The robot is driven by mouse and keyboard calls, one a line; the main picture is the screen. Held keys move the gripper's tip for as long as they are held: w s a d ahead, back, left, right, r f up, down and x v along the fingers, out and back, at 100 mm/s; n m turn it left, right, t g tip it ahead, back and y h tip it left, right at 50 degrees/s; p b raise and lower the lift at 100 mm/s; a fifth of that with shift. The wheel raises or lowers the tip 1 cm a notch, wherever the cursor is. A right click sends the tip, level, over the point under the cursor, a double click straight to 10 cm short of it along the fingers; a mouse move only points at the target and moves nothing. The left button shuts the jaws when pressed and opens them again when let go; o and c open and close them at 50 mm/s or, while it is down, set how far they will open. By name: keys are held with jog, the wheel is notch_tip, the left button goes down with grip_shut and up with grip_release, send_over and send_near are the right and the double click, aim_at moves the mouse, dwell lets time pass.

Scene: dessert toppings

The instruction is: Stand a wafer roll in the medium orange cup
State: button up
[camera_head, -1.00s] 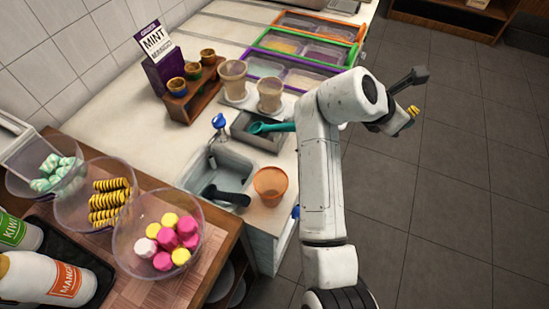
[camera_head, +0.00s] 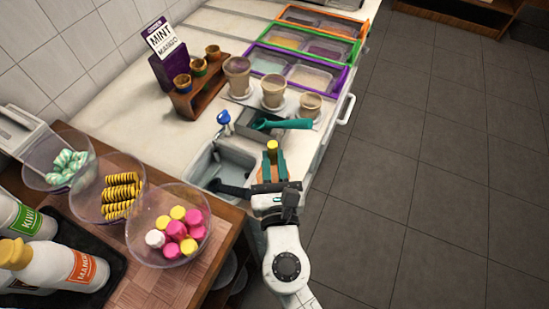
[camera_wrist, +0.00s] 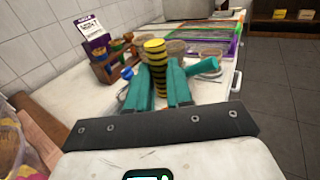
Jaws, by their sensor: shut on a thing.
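My gripper (camera_head: 271,164) has teal fingers and is shut on a wafer roll (camera_head: 272,146), a yellow-and-black striped stick. In the wrist view the wafer roll (camera_wrist: 156,62) stands roughly upright between the fingers (camera_wrist: 160,88), its top above the fingertips. The orange cup (camera_head: 264,173) is at the counter's near end, right of the sink, mostly hidden behind my gripper in the head view. I cannot make it out in the wrist view. The gap between roll and cup cannot be told.
Clear bowls of mint swirls (camera_head: 62,165), wafer rolls (camera_head: 122,185) and pink and yellow sweets (camera_head: 170,228) stand on the wooden counter at left. A sink (camera_head: 215,168), a teal scoop (camera_head: 285,124) and beige cups (camera_head: 273,91) lie beyond. Open floor is at right.

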notch_tip(320, 180, down, 9)
jog(key=b, duration=0.8)
jog(key=shift+r, duration=0.2)
jog(key=o, duration=0.9)
jog(key=shift+r, duration=0.15)
dwell(0.5)
notch_tip(320, 180, up, 6)
jog(key=p, duration=0.6)
dwell(0.6)
